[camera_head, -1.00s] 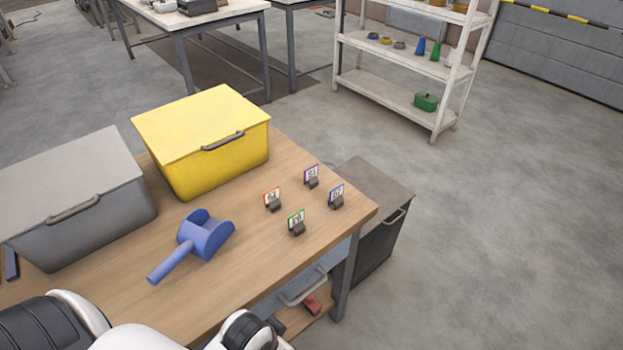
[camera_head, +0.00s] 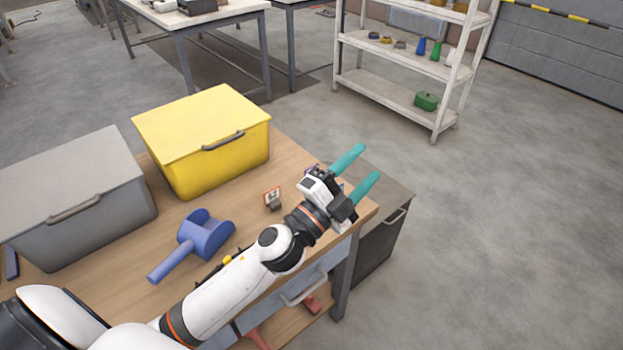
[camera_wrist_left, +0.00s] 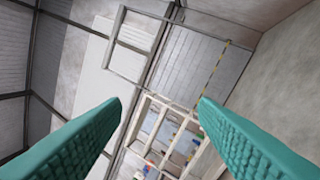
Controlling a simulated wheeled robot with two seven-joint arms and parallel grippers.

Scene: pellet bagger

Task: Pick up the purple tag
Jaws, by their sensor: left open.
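The purple tag (camera_head: 311,168) stands near the far right corner of the wooden table. Only a small edge of it shows behind my left gripper in the head view. My left gripper (camera_head: 369,163) is open and empty, with its teal fingers spread and reaching past the table's right edge. In the left wrist view, the open fingers (camera_wrist_left: 159,106) have nothing between them, and no tag shows there. The orange tag (camera_head: 272,198) stands to the left of my gripper. The green and blue tags are largely or wholly hidden by my wrist. My right gripper is not in view.
A yellow bin (camera_head: 205,140), a grey bin (camera_head: 75,205) and a blue scoop (camera_head: 200,237) occupy the table's left and middle. A dark cabinet (camera_head: 385,225) stands beyond the right edge. A white shelf rack (camera_head: 395,95) stands farther back.

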